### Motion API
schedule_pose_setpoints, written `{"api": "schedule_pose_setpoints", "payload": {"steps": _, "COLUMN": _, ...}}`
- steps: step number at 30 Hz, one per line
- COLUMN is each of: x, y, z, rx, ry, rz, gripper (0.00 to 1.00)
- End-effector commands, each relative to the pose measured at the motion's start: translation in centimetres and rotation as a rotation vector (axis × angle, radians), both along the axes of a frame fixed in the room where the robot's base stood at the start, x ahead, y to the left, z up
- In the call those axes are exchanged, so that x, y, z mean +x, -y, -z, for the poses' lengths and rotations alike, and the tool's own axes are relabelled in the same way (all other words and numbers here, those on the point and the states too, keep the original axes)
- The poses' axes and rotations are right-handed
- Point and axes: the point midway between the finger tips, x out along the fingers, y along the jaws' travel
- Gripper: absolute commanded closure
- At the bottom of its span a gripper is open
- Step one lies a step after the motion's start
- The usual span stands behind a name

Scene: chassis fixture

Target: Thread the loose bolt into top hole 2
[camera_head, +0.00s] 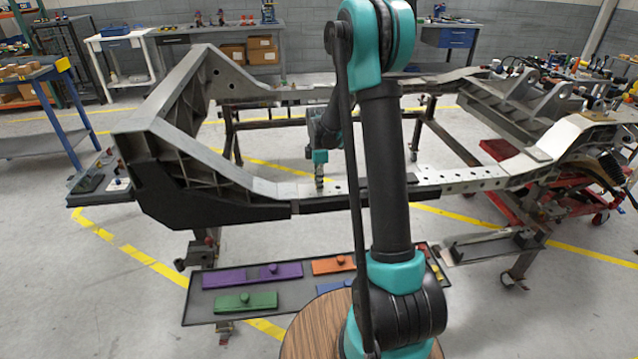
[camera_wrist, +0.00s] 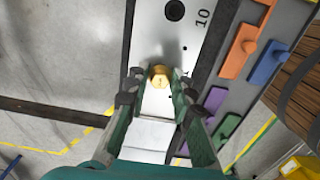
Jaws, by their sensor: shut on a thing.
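My gripper (camera_head: 319,186) points down at the top face of the near chassis rail (camera_head: 265,187), left of my arm in the head view. In the wrist view my gripper (camera_wrist: 159,82) has its two fingers on either side of a brass hex-headed bolt (camera_wrist: 160,76) and is shut on it. The rail top (camera_wrist: 150,35) lies under the bolt. A dark round hole (camera_wrist: 174,10) beside the printed number 10 (camera_wrist: 202,18) shows ahead of the bolt. The bolt's shank is hidden, so I cannot tell if it is in a hole. No label 2 is readable.
A dark tray (camera_head: 192,303) below the rail holds a purple block (camera_head: 230,277), a green block (camera_head: 246,301), an orange block (camera_head: 333,265) and a partly hidden blue block (camera_head: 335,286). A round wooden top (camera_head: 308,325) stands in front. Floor is open inside the frame.

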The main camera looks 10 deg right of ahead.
Motion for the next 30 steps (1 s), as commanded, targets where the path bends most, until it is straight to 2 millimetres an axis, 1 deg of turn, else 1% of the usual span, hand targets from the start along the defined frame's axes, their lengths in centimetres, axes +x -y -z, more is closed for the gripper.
{"api": "schedule_pose_setpoints", "payload": {"steps": 5, "x": 0.01, "y": 0.0, "z": 0.0, "rx": 0.0, "ry": 0.0, "rz": -0.025, "gripper": 1.0}}
{"api": "schedule_pose_setpoints", "payload": {"steps": 12, "x": 0.02, "y": 0.0, "z": 0.0, "rx": 0.0, "ry": 0.0, "rz": -0.273, "gripper": 1.0}}
{"api": "schedule_pose_setpoints", "payload": {"steps": 15, "x": 0.02, "y": 0.0, "z": 0.0, "rx": 0.0, "ry": 0.0, "rz": -0.336, "gripper": 1.0}}
{"api": "schedule_pose_setpoints", "payload": {"steps": 30, "x": 0.01, "y": 0.0, "z": -0.17, "rx": 0.0, "ry": 0.0, "rz": -0.351, "gripper": 1.0}}
